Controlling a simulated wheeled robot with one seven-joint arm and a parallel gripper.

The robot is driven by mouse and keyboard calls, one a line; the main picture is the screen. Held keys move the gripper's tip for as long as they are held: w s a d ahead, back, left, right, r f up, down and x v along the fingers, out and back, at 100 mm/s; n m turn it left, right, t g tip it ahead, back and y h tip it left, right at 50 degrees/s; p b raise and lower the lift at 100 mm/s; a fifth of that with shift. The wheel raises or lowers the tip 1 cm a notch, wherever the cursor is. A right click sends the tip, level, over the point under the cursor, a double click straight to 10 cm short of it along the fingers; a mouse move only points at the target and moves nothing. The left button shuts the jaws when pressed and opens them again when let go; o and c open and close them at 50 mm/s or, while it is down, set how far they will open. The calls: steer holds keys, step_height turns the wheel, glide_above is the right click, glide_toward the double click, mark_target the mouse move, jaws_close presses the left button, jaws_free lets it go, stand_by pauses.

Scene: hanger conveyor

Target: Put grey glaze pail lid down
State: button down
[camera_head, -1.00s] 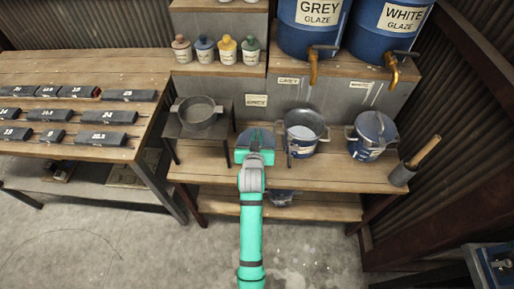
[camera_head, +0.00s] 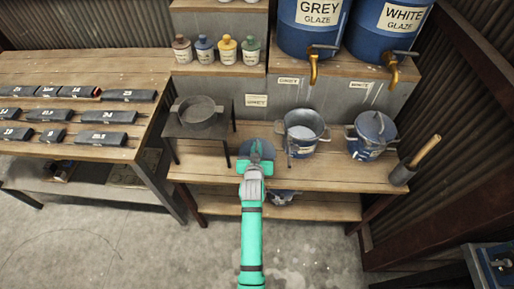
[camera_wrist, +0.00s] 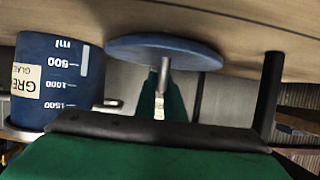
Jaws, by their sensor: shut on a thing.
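My gripper (camera_head: 256,166) is shut on the handle of the blue-grey round lid (camera_head: 262,149). The wrist view shows the lid (camera_wrist: 165,49) as a disc beyond the green fingertips (camera_wrist: 161,98), its thin stem between them. The lid is over the front of the bench, close to the wood; whether it touches cannot be told. The open grey glaze pail (camera_head: 303,134) stands just right of it in the head view. Its blue wall with label and volume marks (camera_wrist: 60,80) fills the left of the wrist view.
A lidded blue pail (camera_head: 372,138) and a dark holder with a wooden handle (camera_head: 401,175) stand farther right. A small stand with a dark pot (camera_head: 200,113) is left. Glaze barrels with taps (camera_head: 311,30) are behind. Bare bench (camera_head: 215,172) lies left of the lid.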

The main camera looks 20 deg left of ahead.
steer(key=c, duration=1.8)
jaws_free()
steer(key=shift+c, duration=0.2)
steer(key=shift+s+r, duration=0.15)
steer(key=v, duration=1.1)
steer(key=shift+s+d+r, duration=0.1)
steer(key=shift+s, duration=0.2)
steer(key=s+d+f+m+t+h, duration=0.1)
steer(key=s+d+f, duration=0.1)
steer(key=s+d, duration=0.55)
steer(key=s+d+f+h, duration=0.1)
steer(key=s+d, duration=0.4)
steer(key=s, duration=0.5)
steer(key=s+d+r+m+h, duration=0.1)
steer(key=s+r, duration=0.3)
steer(key=s, duration=0.4)
steer(key=s+d+r+m+t, duration=0.1)
steer(key=s+d+r, duration=0.3)
steer(key=s, duration=0.5)
steer(key=shift+s+h, duration=0.15)
steer(key=shift+h, duration=0.25)
